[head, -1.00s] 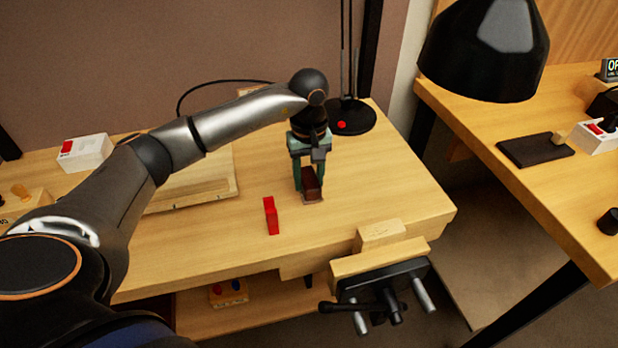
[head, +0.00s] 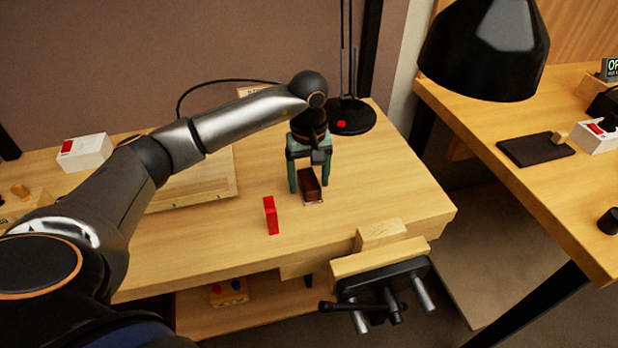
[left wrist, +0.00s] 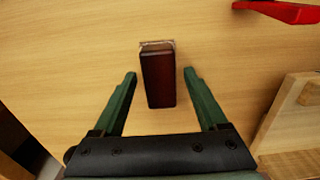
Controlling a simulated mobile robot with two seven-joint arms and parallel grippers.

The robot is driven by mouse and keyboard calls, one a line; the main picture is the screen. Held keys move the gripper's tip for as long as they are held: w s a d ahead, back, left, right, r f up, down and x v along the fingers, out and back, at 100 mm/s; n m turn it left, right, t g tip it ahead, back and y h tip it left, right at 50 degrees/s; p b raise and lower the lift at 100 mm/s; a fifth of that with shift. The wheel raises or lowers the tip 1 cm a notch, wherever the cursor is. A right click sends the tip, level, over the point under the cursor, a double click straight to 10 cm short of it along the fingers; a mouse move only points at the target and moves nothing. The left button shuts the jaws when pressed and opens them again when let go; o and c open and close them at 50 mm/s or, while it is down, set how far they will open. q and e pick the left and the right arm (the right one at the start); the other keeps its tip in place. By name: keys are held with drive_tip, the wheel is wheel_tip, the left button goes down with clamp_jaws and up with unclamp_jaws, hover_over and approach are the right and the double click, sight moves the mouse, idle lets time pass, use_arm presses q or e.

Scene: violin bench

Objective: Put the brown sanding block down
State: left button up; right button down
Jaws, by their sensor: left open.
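The brown sanding block (head: 309,184) rests on the wooden bench top (head: 375,180), with a thin pale layer showing at its lower edge. It also shows in the left wrist view (left wrist: 158,78), lying between the fingers with a gap on each side. My left gripper (head: 309,190) is open, its green fingers on either side of the block and apart from it. In the left wrist view the open fingers (left wrist: 160,75) point along the block's length. My right gripper is in neither view.
A wooden board (head: 200,185) and a white box (head: 85,152) lie further left. A lamp base (head: 352,118) is behind. A vise (head: 385,285) is on the front edge. The bench's right part is clear.

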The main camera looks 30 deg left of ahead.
sight(308, 180)
use_arm(q)
wheel_tip(308, 180, up, 12)
idle(0.4)
drive_tip(key=shift+s, duration=0.1)
idle(0.4)
